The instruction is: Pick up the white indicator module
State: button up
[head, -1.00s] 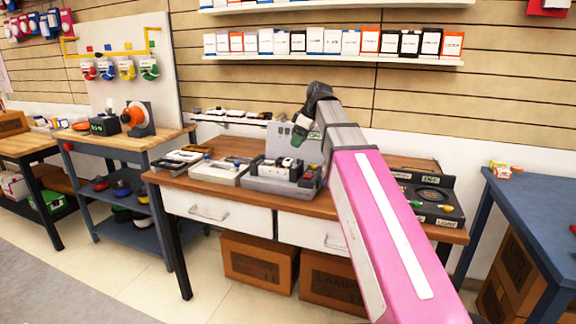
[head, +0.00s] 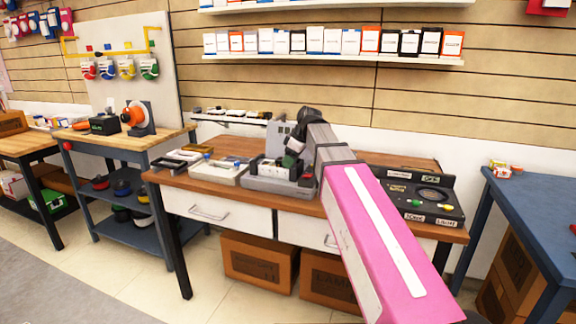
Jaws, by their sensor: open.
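My gripper (head: 289,161) is small in the head view, over the grey holder (head: 262,184) on the wooden workbench. It points down and is open, with its fingertips close above or among the small white and black modules (head: 268,167) in that holder. Which of these is the white indicator module I cannot tell at this size. My gripper and wrist hide part of the holder's right side. Whether the fingers touch a module cannot be told.
A white tray (head: 217,175) and dark-framed trays (head: 178,160) lie left of the holder. A black panel with a round dial (head: 430,194) lies at the bench's right. A grey upright panel stands behind my gripper. The bench's front left edge (head: 225,193) is bare.

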jog(key=c, duration=0.6)
jog(key=shift+o, duration=0.2)
jog(key=shift+r, duration=0.15)
jog(key=shift+r, duration=0.85)
notch_tip(320, 180, up, 2)
jog(key=shift+r, duration=0.1)
jog(key=s+a+r, duration=0.7)
jog(key=s, duration=0.2)
jog(key=shift+s, duration=0.15)
